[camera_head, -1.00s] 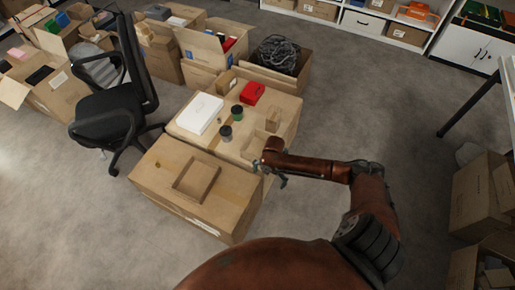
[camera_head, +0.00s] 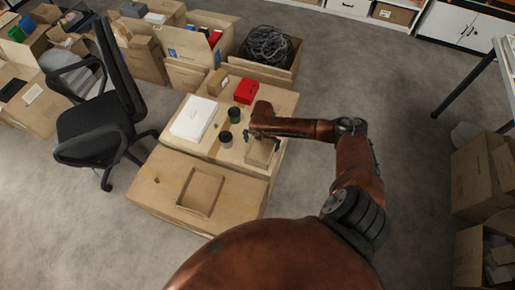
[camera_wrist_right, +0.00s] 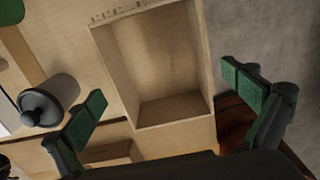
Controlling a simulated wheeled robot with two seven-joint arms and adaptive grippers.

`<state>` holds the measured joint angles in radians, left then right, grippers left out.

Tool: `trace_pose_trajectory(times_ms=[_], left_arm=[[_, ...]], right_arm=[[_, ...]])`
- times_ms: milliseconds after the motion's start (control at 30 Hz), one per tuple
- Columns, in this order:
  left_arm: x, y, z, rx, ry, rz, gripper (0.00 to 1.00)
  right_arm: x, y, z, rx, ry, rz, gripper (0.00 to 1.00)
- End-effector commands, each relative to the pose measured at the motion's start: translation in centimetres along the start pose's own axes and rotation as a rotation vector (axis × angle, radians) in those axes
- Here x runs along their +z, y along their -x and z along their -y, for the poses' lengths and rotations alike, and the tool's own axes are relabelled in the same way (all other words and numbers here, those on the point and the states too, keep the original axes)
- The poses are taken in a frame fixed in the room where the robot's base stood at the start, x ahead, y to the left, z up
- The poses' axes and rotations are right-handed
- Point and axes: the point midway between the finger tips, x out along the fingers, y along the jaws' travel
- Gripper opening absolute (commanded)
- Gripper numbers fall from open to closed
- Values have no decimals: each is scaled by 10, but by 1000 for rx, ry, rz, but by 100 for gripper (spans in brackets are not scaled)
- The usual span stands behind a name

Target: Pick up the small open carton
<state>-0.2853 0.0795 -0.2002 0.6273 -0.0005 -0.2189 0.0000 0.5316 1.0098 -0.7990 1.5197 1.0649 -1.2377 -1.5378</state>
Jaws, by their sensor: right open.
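The small open carton (camera_head: 260,153) stands on the near right part of a big closed carton, partly hidden by my right arm. In the right wrist view the small open carton (camera_wrist_right: 155,70) shows its empty inside and thin cardboard walls. My right gripper (camera_head: 262,140) is over it in the head view. In the right wrist view the gripper (camera_wrist_right: 172,108) is open, with one green-padded finger to each side of the carton and nothing held. Contact between fingers and carton cannot be told. My left gripper is not in view.
Two lidded jars (camera_head: 225,139), a white box (camera_head: 195,117) and a red box (camera_head: 246,91) stand on the same carton. One jar (camera_wrist_right: 48,100) is close to the left finger. An office chair (camera_head: 100,130) stands left.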

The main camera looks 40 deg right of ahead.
Motion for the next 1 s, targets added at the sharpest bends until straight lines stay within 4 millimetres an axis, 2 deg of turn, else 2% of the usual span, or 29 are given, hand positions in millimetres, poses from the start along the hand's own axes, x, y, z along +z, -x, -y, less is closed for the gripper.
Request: trace_pose_trajectory(times_ms=[33, 200, 300, 433, 567, 800, 1000], left_arm=[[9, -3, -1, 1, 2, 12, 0], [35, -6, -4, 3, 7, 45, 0], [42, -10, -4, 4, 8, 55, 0], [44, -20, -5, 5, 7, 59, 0], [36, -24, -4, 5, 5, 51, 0], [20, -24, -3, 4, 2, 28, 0], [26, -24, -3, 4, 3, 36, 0]], right_arm=[[-1, -10, 0, -4, 0, -2, 100], [-2, -23, -3, -1, 4, -2, 100], [0, -33, -2, -2, 3, -2, 100], [2, -54, -1, -4, 1, -2, 100], [2, -69, -1, -2, 1, -2, 100], [3, -69, 0, -1, -1, 0, 100], [3, -69, 0, -1, -1, -1, 86]])
